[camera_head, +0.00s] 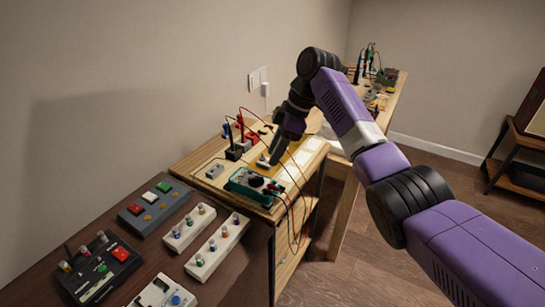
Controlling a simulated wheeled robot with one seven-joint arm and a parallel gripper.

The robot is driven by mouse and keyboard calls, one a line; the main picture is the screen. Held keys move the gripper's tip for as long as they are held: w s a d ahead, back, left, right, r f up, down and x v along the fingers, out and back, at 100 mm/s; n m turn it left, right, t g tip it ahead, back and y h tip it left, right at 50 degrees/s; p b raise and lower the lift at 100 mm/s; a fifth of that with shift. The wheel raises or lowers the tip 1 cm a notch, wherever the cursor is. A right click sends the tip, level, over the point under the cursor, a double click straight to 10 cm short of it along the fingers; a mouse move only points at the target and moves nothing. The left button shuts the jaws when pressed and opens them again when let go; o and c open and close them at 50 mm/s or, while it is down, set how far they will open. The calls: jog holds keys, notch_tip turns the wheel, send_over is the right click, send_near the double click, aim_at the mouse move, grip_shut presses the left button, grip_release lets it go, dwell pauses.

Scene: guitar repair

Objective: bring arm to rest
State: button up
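My purple and black arm reaches from the lower right over a wooden workbench (196,157). My gripper (270,160) points down over the bench top, beside a small pale item and a yellowish board (305,152). Its fingers are small and dark here, so I cannot tell whether they are open, shut or holding something. I also cannot tell whether it touches the bench top.
A teal multimeter (256,185) with leads hanging off the edge sits in front of my gripper. Black and red stands (236,148) are to its left. Several switch boxes (154,205) lie on a darker table at left.

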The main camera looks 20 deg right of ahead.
dwell(0.4)
